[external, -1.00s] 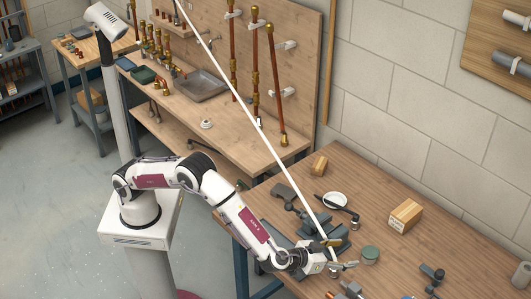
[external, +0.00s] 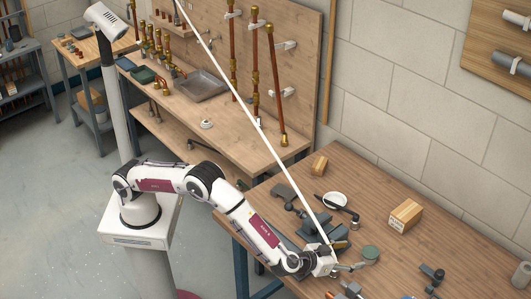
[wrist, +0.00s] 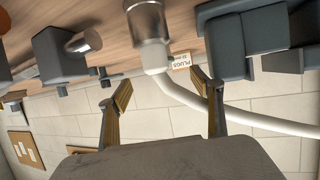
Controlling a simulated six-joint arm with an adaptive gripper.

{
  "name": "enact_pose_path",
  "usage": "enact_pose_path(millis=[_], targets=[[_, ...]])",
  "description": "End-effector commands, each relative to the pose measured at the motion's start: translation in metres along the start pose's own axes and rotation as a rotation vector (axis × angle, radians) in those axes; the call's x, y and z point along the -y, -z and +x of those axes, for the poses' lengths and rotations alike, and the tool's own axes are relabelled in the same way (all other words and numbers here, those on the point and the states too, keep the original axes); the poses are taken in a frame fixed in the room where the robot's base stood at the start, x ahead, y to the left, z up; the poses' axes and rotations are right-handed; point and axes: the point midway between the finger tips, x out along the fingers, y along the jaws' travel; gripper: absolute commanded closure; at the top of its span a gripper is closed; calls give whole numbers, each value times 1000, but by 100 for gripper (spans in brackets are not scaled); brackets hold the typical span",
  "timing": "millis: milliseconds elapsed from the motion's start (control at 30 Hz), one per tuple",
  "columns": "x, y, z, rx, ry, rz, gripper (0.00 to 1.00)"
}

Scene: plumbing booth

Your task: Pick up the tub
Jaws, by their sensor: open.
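Dark grey tools crowd the bench left of my gripper. A grey fitting (external: 432,275) lies to the right. A white tube (wrist: 190,98) crosses the wrist view.

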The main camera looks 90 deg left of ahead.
Motion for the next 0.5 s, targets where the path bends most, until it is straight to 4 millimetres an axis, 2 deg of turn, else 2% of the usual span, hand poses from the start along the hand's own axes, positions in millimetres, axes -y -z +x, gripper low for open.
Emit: enact_pose_path(millis=[200, 500], targets=[[0, 0, 19, 0, 1, 0, 35], [0, 0, 22, 0, 0, 0, 35]])
